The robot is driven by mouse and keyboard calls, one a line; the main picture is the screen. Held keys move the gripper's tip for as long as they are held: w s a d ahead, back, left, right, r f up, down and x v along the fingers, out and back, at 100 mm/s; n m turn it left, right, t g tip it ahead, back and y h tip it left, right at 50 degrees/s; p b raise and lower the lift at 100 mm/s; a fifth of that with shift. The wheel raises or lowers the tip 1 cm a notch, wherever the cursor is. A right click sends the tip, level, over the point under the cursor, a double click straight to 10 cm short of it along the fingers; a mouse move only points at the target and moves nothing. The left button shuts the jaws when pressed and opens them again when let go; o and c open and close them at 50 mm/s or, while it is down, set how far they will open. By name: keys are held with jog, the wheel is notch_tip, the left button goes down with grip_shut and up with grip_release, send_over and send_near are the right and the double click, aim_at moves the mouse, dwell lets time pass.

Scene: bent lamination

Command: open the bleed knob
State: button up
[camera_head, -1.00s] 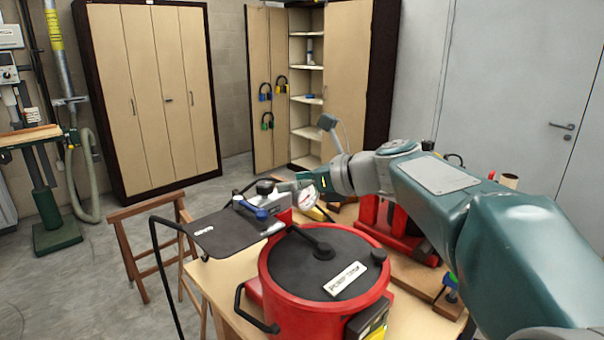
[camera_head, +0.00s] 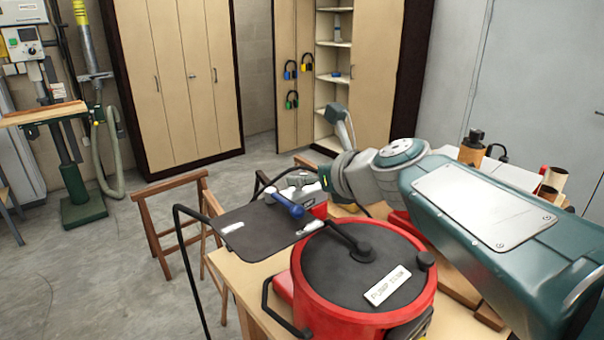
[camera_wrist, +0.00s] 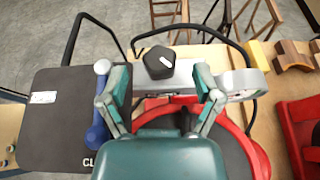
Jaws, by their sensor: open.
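A black, many-sided knob (camera_wrist: 158,62) with a white mark sits on the grey pump body (camera_wrist: 182,72) in the wrist view. It looks like the bleed knob. My gripper (camera_wrist: 160,82) is open, its two fingers spread left and right of the knob's line. The knob shows in the gap, near and just beyond the fingertips; I see no contact and cannot judge the height between them.
A red pot with a black lid (camera_head: 345,262) stands in front on the wooden table (camera_head: 243,275).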

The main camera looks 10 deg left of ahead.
aim_at(299, 173)
jog(key=x, duration=0.3)
jog(key=shift+w+a, duration=0.1)
jog(key=shift+a, duration=0.1)
jog(key=shift+d, duration=0.1)
grip_shut()
